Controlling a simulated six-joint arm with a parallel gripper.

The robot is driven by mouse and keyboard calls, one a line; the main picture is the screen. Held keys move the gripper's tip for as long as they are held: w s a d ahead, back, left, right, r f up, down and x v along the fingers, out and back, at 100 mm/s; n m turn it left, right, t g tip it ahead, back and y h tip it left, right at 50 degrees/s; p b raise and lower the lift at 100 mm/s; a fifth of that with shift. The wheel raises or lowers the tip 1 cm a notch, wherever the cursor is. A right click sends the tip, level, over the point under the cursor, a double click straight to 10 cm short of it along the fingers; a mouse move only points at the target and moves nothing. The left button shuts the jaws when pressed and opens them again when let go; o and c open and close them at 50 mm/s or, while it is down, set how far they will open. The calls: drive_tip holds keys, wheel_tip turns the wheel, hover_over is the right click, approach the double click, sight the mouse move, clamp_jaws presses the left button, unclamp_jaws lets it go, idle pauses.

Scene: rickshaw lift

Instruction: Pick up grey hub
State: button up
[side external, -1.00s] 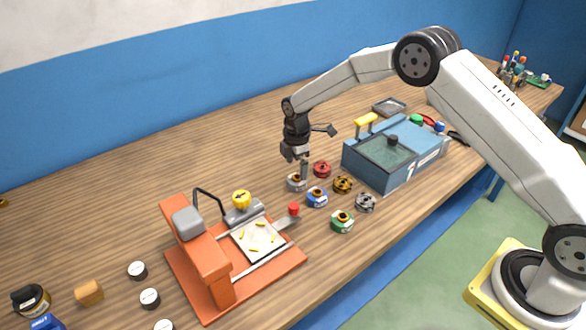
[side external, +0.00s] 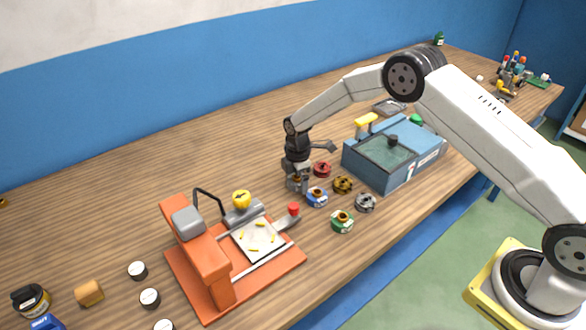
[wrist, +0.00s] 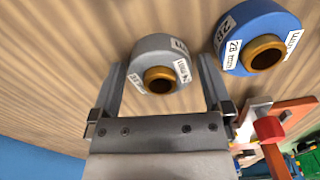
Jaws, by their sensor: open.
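A grey hub (wrist: 150,64) with a brass-coloured centre and white labels sits on the wooden table. In the wrist view it lies between the two fingers of my gripper (wrist: 165,80), which are open with a gap on each side of it. In the side view my gripper (side external: 297,188) is low over the table and mostly hides this hub. A blue hub (wrist: 257,38) stands close beside it; it also shows in the side view (side external: 317,197). Another grey hub (side external: 365,203) stands farther right, apart from my gripper.
A red hub (side external: 322,170), a yellow hub (side external: 343,185) and a green hub (side external: 342,221) stand nearby. An orange press-like fixture (side external: 205,262) is at the left front, and a blue box (side external: 400,160) is to the right.

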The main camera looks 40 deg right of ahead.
clamp_jaws()
drive_tip(key=shift+r, duration=0.15)
drive_tip(key=shift+r, duration=0.9)
drive_tip(key=s+r, duration=0.1)
drive_tip(key=r, duration=0.1)
drive_tip(key=s+r, duration=0.2)
drive_tip(key=r, duration=0.1)
drive_tip(key=s+r, duration=0.2)
drive_tip(key=shift+s+d+r, duration=0.1)
drive_tip(key=shift+r, duration=0.05)
drive_tip(key=s+r, duration=0.3)
drive_tip(key=s, duration=0.5)
drive_tip(key=shift+s+d+r, duration=0.2)
drive_tip(key=shift+s+r, duration=0.1)
drive_tip(key=shift+s, duration=0.1)
drive_tip(key=shift+a, duration=0.1)
